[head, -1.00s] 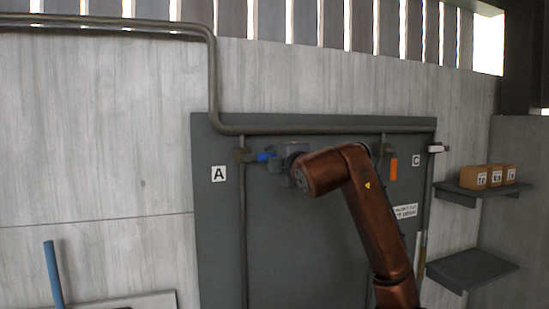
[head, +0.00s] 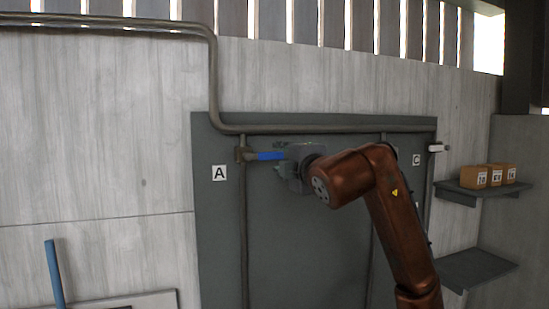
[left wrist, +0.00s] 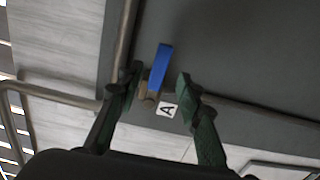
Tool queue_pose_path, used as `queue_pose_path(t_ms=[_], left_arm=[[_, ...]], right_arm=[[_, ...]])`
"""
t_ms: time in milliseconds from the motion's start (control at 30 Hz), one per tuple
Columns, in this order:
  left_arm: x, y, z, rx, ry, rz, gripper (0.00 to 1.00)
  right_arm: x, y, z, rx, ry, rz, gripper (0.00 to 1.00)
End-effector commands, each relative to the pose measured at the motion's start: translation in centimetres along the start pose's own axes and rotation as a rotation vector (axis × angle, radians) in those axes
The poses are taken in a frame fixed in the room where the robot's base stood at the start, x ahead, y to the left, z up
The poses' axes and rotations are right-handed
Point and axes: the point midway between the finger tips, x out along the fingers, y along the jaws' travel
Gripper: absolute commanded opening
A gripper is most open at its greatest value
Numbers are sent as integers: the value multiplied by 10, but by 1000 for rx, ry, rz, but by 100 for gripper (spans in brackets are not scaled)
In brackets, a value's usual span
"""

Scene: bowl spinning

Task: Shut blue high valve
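The blue valve handle (head: 268,156) points level to the right from its valve body on the pipe beside label A (head: 218,173). My left gripper (head: 284,169) is at the right end of this handle, partly hidden by its own wrist. In the left wrist view the blue handle (left wrist: 161,68) shows between the two spread green fingers of the left gripper (left wrist: 159,80). The gripper is open, with gaps on both sides of the handle. I cannot tell how deep the handle is between the fingers. My right gripper is not in view.
A dark panel (head: 215,250) backs the valve, and a pipe (head: 330,128) runs across its top. Label C (head: 416,160) is to the right, beyond my arm. Shelves with small boxes (head: 495,176) stand at the far right. A blue pole (head: 54,272) stands at lower left.

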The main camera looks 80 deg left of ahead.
Motion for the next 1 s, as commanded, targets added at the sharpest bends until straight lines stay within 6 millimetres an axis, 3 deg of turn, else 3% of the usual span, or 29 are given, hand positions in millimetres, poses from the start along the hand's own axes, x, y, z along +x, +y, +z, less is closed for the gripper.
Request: queue_pose_path(t_ms=[100,333,1000], left_arm=[[-24,0,1,-2,-2,2,33],[-50,0,0,-1,1,-1,33],[-54,0,0,0,1,0,33]], right_arm=[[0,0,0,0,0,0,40],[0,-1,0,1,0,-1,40],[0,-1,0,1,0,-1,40]])
